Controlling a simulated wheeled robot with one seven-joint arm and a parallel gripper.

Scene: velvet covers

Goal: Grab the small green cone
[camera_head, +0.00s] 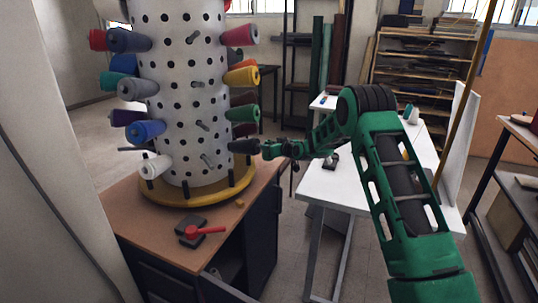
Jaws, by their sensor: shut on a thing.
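My gripper (264,149) is at the right side of the white peg tower, with the green arm reaching in from the right. It is shut on a small dark cone (243,146) that points toward the tower's lower right. The cone looks almost black here, and I cannot tell if it is green or still on a peg. A green cone (243,113) sits on the tower just above it. A small teal-green cone (408,110) stands at the back of the white table.
The perforated white tower (185,90) holds several coloured cones and bare pegs. It stands on a yellow round base (165,195) on a brown-topped cabinet (150,225). A red-handled tool (204,231) lies in front. A white table (375,185) is at the right.

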